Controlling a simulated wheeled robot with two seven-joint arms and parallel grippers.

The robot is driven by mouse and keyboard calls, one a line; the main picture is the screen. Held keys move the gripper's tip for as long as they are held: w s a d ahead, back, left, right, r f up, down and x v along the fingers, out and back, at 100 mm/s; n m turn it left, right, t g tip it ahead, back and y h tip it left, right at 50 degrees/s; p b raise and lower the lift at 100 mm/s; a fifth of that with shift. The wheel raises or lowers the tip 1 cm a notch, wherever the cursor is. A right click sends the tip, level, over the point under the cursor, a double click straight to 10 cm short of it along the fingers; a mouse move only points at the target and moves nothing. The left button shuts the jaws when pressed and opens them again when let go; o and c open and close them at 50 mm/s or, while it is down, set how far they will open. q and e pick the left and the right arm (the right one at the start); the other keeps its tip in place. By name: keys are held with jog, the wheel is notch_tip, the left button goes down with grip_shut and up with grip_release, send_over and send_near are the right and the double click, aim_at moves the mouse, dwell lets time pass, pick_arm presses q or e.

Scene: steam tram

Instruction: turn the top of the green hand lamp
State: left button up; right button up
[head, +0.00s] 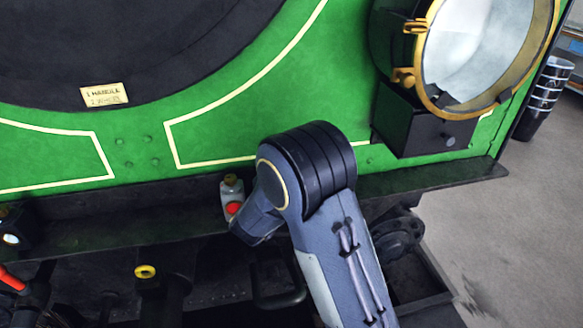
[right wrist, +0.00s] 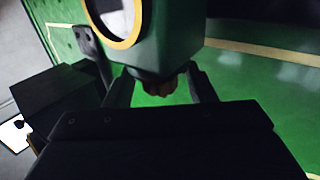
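The green hand lamp (right wrist: 172,35) fills the top of the right wrist view, its pale lens in a yellow ring at upper left. Its dark cap with a brownish knob (right wrist: 158,86) points down in this picture. My right gripper (right wrist: 160,82) has one finger on each side of the cap, standing apart, with green showing between. Whether either finger touches the cap is unclear. In the head view my right arm hides this lamp and the gripper. My left gripper is not in view.
A small grey lamp with a red lens (head: 233,208) stands on the ledge close beside my right arm. A big brass-rimmed headlamp (head: 470,45) sits over a black box (head: 425,130) at upper right. A dark lamp (head: 10,238) is at far left. Open floor lies right.

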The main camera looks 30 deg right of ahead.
jog(key=b+v, duration=0.1)
jog(key=v, duration=0.7)
jog(key=shift+d, duration=0.15)
